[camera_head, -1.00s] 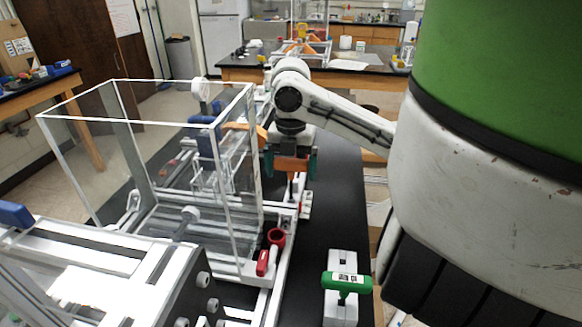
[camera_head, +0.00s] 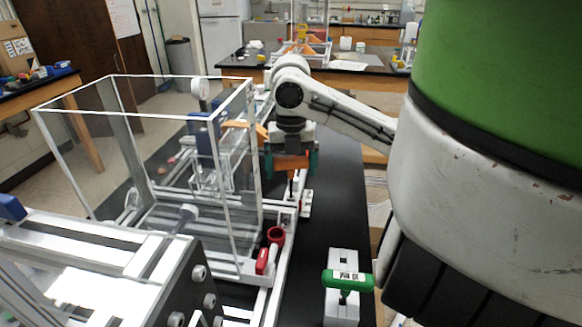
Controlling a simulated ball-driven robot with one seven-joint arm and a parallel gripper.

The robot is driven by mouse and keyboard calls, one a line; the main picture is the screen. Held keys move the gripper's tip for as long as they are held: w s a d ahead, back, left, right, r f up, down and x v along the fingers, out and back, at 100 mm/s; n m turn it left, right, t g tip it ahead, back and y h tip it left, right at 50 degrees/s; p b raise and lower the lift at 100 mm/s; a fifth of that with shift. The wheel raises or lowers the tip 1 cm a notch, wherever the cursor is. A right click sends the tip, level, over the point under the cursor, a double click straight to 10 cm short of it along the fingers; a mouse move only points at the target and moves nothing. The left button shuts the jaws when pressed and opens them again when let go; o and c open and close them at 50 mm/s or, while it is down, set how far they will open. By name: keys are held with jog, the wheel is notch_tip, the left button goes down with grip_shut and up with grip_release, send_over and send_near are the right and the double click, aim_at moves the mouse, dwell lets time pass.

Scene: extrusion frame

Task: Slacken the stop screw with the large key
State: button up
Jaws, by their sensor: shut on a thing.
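My gripper (camera_head: 291,163) points down over the right-hand rail of the frame, at the far right corner of the clear box. Its teal fingers are shut on an orange handle (camera_head: 290,161), which seems to be the large key's. A thin dark shaft (camera_head: 291,186) runs down from the handle towards a pale block (camera_head: 305,203) by the rail. The stop screw cannot be made out; I cannot tell whether the shaft's tip sits in it. A green T-handled key (camera_head: 347,281) stands in a white holder (camera_head: 341,312) at the front right.
The clear box (camera_head: 85,165) with white edges stands left of my gripper. A red clamp lever (camera_head: 262,260) and red ring (camera_head: 276,236) sit at its near right corner. Aluminium extrusions (camera_head: 60,240) fill the front left.

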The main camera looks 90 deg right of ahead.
dwell(0.3)
jog(key=shift+n+b, duration=0.55)
jog(key=shift+n, duration=0.95)
jog(key=shift+n+b, duration=0.55)
jog(key=shift+n, duration=0.95)
jog(key=shift+n, duration=0.3)
jog(key=shift+n+b, duration=0.5)
jog(key=shift+n, duration=0.7)
